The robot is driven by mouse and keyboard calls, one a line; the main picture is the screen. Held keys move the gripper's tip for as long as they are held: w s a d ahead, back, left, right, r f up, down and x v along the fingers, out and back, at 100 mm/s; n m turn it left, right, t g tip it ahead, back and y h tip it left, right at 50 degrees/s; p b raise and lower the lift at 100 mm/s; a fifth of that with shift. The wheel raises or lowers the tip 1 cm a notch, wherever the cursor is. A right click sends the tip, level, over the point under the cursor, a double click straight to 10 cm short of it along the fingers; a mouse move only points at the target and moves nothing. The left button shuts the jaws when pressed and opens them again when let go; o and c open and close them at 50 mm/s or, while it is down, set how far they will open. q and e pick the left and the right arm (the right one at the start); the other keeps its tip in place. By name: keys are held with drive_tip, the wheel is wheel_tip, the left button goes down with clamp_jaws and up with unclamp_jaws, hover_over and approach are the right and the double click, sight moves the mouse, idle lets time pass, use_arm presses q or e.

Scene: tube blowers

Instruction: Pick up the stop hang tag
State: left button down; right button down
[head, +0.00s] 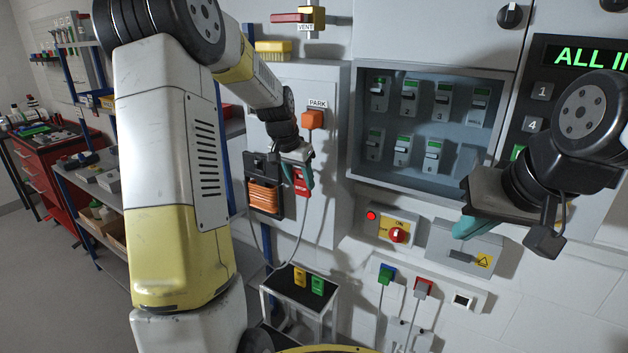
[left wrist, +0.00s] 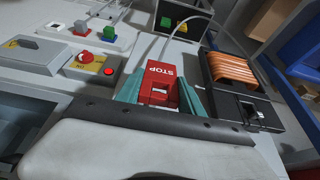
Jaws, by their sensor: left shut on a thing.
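The stop hang tag is a red tag with white STOP lettering; it shows in the left wrist view (left wrist: 161,88) and, partly covered, in the head view (head: 303,188). My left gripper (head: 304,172) is shut on it, with teal fingers on both sides of the tag in the left wrist view (left wrist: 162,97). The tag is in front of the grey cabinet, right of the orange coil. Whether it still touches a hook is hidden. My right gripper (head: 470,228) is in front of the grey panel at the right; only one teal finger shows clearly.
The orange coil (head: 264,197) hangs on a black holder close left of the tag. An orange PARK block (head: 313,119) is above. A small stand (head: 297,291) with yellow and green tags is below. A red-lit switch box (head: 390,228) sits to the right.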

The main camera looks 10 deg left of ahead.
use_arm(q)
wheel_tip(320, 180, up, 6)
drive_tip(key=s+a, duration=0.3)
drive_tip(key=s, duration=0.6)
drive_tip(key=s+a, duration=0.3)
drive_tip(key=s, duration=0.6)
drive_tip(key=shift+a, duration=0.25)
